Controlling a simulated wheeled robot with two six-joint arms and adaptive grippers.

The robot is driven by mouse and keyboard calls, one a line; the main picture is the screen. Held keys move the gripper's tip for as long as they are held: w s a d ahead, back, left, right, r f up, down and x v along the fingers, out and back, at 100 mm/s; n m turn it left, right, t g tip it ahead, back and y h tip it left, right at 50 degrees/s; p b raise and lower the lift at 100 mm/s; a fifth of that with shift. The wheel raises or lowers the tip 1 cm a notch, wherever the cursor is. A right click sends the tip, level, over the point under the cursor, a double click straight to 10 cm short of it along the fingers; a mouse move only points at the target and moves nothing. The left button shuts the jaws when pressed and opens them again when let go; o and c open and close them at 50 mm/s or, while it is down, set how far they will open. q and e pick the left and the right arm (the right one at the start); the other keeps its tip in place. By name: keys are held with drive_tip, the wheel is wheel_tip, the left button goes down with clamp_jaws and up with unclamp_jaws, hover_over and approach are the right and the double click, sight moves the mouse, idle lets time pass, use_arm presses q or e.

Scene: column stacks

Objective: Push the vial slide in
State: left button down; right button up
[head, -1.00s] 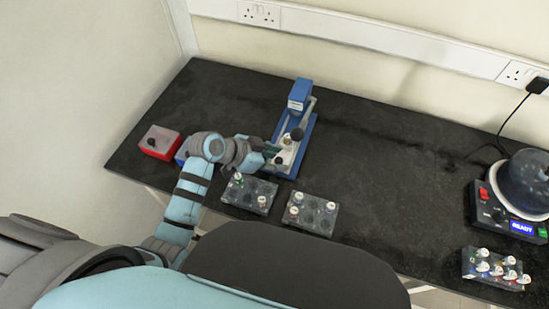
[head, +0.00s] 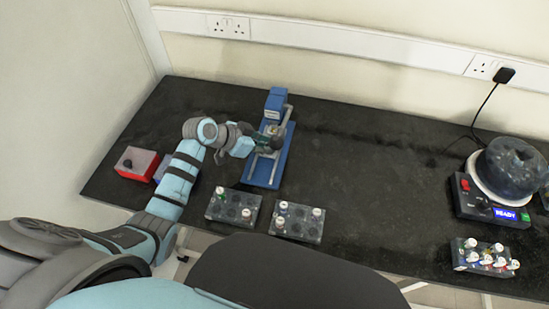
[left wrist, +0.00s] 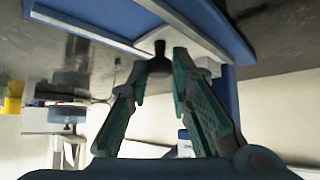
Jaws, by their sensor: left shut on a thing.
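The blue press (head: 265,178) stands at the back of the dark bench, its upright column (head: 275,101) at the far end. My left gripper (head: 263,143) is over the press base, close in front of the column. In the left wrist view my left gripper (left wrist: 159,66) is shut on a small black knob (left wrist: 158,64) at the pale vial slide (left wrist: 148,45). In the head view the gripper covers most of the slide, so how far in it sits is hard to tell. My right gripper is not in view.
Two grey racks with white-capped vials, the left one (head: 222,212) and the right one (head: 292,232), stand in front of the press. A red box (head: 136,162) is at left. A round-topped machine (head: 490,208) and another vial rack (head: 470,265) are at right. The middle bench is clear.

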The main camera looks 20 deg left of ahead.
use_arm(q)
drive_tip(key=shift+w+r, duration=0.1)
drive_tip(key=shift+r, duration=0.05)
drive_tip(key=c, duration=1.5)
unclamp_jaws()
drive_tip(key=shift+w, duration=0.1)
drive_tip(key=v, duration=1.1)
drive_tip(key=shift+s+a+r, duration=0.2)
drive_tip(key=shift+s+a, duration=0.05)
drive_tip(key=shift+s, duration=0.05)
